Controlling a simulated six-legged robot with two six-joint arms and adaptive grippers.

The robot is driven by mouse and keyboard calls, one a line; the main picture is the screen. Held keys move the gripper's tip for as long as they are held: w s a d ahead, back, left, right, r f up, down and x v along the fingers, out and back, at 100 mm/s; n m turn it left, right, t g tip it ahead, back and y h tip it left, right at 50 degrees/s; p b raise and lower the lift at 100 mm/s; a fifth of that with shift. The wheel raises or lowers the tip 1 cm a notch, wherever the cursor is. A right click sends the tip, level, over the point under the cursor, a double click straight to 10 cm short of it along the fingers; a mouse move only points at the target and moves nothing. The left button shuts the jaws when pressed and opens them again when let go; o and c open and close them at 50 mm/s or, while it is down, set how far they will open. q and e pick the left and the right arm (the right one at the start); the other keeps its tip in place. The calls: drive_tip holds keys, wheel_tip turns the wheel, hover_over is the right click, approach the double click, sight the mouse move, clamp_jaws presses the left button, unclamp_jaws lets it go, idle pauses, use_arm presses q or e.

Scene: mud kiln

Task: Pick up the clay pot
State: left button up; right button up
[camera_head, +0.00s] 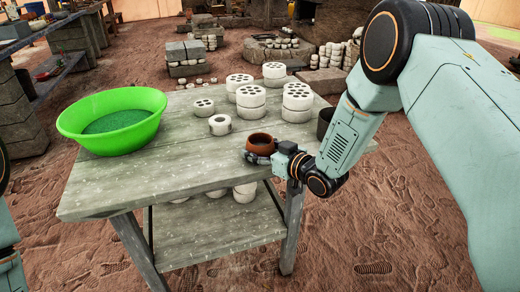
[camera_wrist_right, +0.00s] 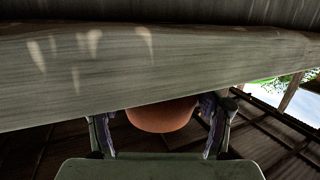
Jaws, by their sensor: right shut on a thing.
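The clay pot (camera_head: 260,142), reddish brown with a dark opening, is upright at the front right edge of the wooden table (camera_head: 130,185). My right gripper (camera_head: 260,156) is shut around its side from the right. In the right wrist view the pot's rounded orange-brown side (camera_wrist_right: 162,116) sits between the two fingers, partly hidden behind a wooden surface. I cannot tell whether the pot touches the table. Of my left arm only a part shows at the left edge; its gripper is out of view.
A bright green bowl (camera_head: 115,118) stands at the table's left. Several pale perforated clay cylinders (camera_head: 250,97) stand at the back right, with a white ring (camera_head: 220,125) in front. A dark pot (camera_head: 325,122) is right of the cylinders. The table's front middle is clear.

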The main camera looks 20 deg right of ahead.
wheel_tip(320, 180, up, 10)
drive_tip(key=p, duration=0.4)
drive_tip(key=s+f+y, duration=0.1)
drive_tip(key=s+a+f+n+g+y, duration=0.1)
drive_tip(key=s, duration=0.1)
drive_tip(key=s+a+f+n+y, duration=0.1)
drive_tip(key=shift+s+a+f+g, duration=0.15)
drive_tip(key=shift+s+f+g, duration=0.15)
drive_tip(key=shift+f+g, duration=0.1)
drive_tip(key=s+d+n+g+y, duration=0.1)
drive_tip(key=s+n+g+y, duration=0.2)
drive_tip(key=s, duration=1.5)
drive_tip(key=shift+d+n, duration=0.15)
drive_tip(key=shift+n, duration=0.35)
